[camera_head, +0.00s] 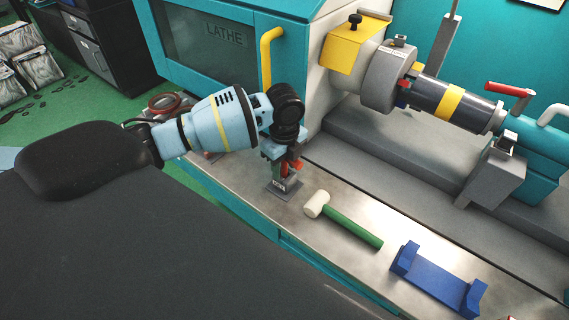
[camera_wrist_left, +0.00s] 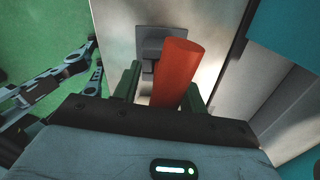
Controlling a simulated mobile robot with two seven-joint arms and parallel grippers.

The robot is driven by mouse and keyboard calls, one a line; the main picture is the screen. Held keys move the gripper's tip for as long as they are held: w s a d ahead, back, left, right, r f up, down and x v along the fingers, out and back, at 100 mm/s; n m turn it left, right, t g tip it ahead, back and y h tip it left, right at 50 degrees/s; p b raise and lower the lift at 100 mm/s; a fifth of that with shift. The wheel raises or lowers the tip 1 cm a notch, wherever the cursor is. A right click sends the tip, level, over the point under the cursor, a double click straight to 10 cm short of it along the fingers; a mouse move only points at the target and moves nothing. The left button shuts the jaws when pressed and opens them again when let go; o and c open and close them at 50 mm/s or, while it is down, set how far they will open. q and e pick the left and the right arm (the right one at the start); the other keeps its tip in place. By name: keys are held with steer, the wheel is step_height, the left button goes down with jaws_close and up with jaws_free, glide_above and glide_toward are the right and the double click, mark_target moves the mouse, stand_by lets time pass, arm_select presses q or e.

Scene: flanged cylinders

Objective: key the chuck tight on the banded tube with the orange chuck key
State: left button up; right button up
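The orange chuck key (camera_wrist_left: 178,75) shows in the left wrist view as an orange bar between the fingers of my left gripper (camera_wrist_left: 161,88). A gap shows between the bar and the left finger, so the gripper looks open around it. In the head view my left gripper (camera_head: 283,163) is low over a small grey stand (camera_head: 284,188), with bits of orange (camera_head: 298,165) beside the fingers. The grey chuck (camera_head: 388,78) is on the lathe. The dark banded tube (camera_head: 432,96) with its yellow band (camera_head: 450,102) extends from it to the right. My right gripper is out of view.
A white-headed mallet with a green handle (camera_head: 350,226) and a blue cradle (camera_head: 436,282) lie on the metal ledge (camera_head: 335,178) right of the stand. A yellow guard (camera_head: 353,50) sits above the chuck. A tailstock (camera_head: 495,170) with a red lever stands at the tube's right end.

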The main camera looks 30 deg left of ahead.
arm_select(q)
steer(key=shift+f, duration=0.3)
steer(key=shift+r, duration=0.35)
steer(key=r, duration=0.7)
steer(key=shift+a+r, duration=0.15)
steer(key=shift+a, duration=0.05)
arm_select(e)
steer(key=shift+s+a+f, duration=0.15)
